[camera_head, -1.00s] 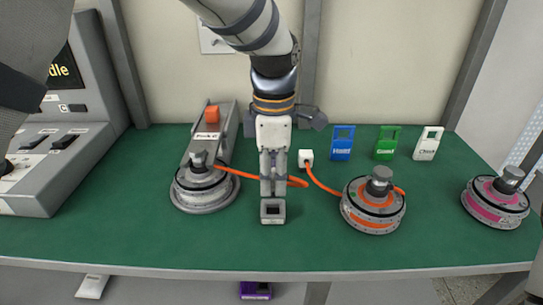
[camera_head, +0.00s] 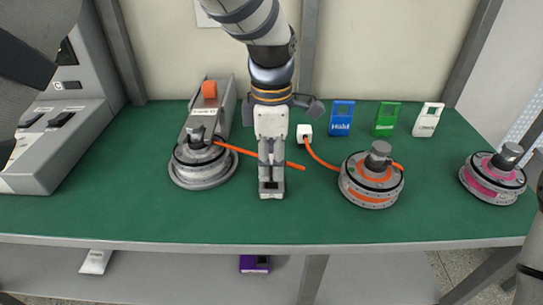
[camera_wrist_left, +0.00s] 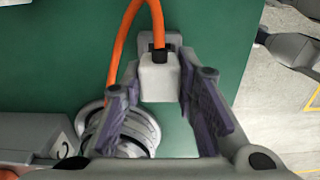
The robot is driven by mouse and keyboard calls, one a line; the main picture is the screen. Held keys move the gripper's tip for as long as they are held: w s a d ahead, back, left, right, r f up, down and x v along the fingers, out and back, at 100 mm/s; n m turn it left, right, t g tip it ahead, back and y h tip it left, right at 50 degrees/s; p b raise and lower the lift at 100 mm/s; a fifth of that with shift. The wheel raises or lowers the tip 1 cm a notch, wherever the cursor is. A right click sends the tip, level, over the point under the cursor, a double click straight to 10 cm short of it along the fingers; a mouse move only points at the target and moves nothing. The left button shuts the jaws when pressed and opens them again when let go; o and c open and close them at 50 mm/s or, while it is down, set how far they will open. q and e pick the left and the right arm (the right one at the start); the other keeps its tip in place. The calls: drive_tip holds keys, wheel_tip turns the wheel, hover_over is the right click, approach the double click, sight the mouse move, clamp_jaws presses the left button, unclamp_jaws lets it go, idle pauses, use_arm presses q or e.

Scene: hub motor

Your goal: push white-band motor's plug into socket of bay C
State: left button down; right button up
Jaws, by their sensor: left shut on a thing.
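The white-band motor (camera_head: 203,166) sits upright in the round seat of bay C at left; its orange cable runs right, behind my gripper. My left gripper (camera_head: 271,184) points straight down, its fingers shut on the white plug (camera_wrist_left: 160,80). In the left wrist view the plug sits between the purple finger pads (camera_wrist_left: 166,105), with the orange cable (camera_wrist_left: 125,40) leaving it. A small grey block (camera_head: 271,193), apparently the socket, is right at the fingertips. The fingers hide the contact, so I cannot tell how deep the plug sits.
An orange-band motor (camera_head: 371,183), its white plug (camera_head: 304,133), and a pink-band motor (camera_head: 492,180) stand right. Blue (camera_head: 341,121), green (camera_head: 387,121) and white (camera_head: 428,121) tags stand behind. A grey console (camera_head: 55,135) is left. The green table's front is clear.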

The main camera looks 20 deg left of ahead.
sight(271, 173)
use_arm(q)
drive_tip(key=shift+f, duration=0.2)
drive_tip(key=shift+f, duration=0.45)
drive_tip(key=shift+f, duration=0.85)
idle(3.4)
drive_tip(key=c, duration=1.2)
unclamp_jaws()
drive_tip(key=shift+r, duration=0.15)
wheel_tip(271, 173, up, 12)
drive_tip(key=shift+f, duration=0.1)
